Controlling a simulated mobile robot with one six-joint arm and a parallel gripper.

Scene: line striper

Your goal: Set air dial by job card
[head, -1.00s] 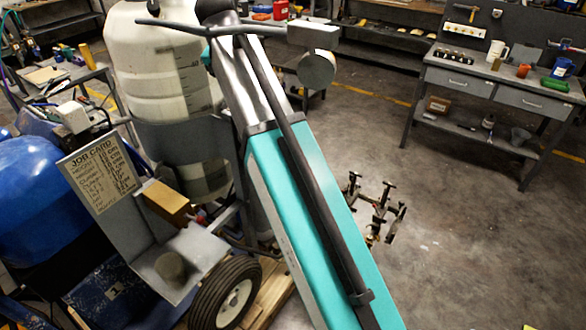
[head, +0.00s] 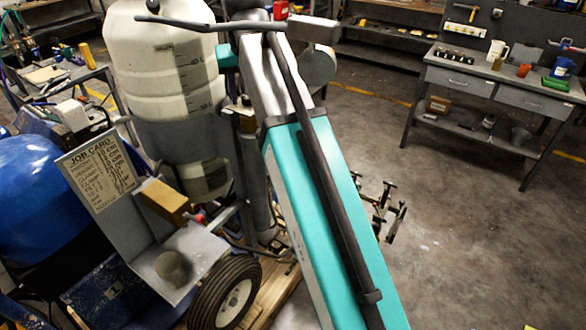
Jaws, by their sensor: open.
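The job card (head: 102,170) stands upright on a tilted grey panel at the left, headed "JOB CARD". Its lines of small print are too fine to read surely. The line striper stands behind and around it, with a large white tank (head: 165,70), a blue rounded tank (head: 35,190) and a black tyre (head: 225,295). I cannot make out the air dial. My teal arm crosses the middle from lower right to upper centre and hides part of the machine. My gripper is not visible; the arm's far end is lost behind its own upper links.
A brown block (head: 165,203) and a dark round cup-like piece (head: 173,268) sit by the grey shelf below the card. A grey workbench (head: 500,88) with mugs and tools stands at the back right. The concrete floor (head: 460,240) at the right is open.

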